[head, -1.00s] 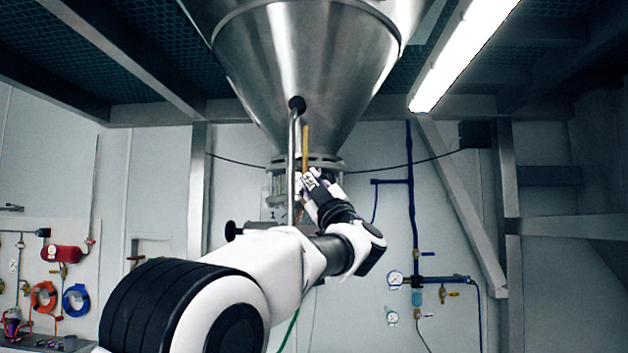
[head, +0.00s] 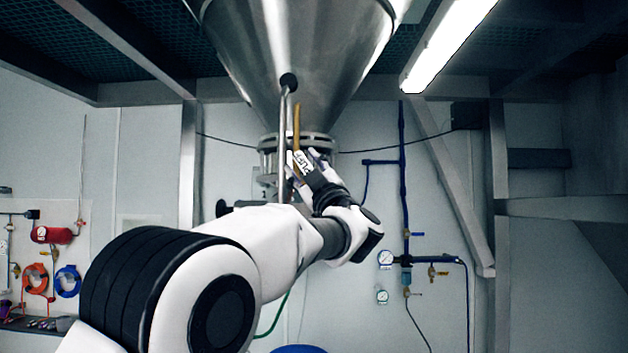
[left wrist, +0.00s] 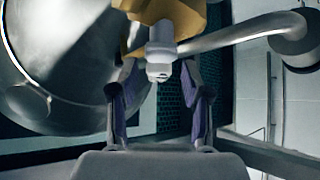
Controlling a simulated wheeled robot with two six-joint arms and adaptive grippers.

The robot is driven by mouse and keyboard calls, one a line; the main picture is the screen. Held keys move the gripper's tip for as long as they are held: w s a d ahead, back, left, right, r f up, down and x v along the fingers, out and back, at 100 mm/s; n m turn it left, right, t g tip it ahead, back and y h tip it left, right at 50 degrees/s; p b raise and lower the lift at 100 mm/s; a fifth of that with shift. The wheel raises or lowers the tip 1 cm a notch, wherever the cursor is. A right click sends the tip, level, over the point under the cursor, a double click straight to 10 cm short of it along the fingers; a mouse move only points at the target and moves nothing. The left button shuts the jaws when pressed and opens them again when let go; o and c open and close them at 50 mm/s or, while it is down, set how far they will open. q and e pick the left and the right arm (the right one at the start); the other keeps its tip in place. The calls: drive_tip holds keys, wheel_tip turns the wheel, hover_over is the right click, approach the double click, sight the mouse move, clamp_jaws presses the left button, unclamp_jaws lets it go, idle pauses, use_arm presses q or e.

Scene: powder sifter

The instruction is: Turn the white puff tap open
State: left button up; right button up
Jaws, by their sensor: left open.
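My left gripper (head: 308,172) is raised below the steel cone, its arm coming in from the left. A white piece with dark lettering that reads like "PUFF" (head: 302,163) shows at its fingertips; I take it for the puff tap. In the left wrist view a small pale tap part (left wrist: 159,62) hangs under a yellow body (left wrist: 172,18), between the two open fingers (left wrist: 160,85). Gaps show beside it, and contact cannot be made out. The fingers partly hide the tap in the head view. My right gripper is not in view.
The steel cone (head: 335,60) hangs above, with a flange (head: 318,140) at its bottom. A thin steel pipe (head: 283,150) runs down close beside my gripper, and a yellow strip (head: 297,122) stands behind it. Gauges and valves (head: 410,262) are on the back wall at right.

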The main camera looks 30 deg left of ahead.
use_arm(q)
drive_tip(key=v, duration=1)
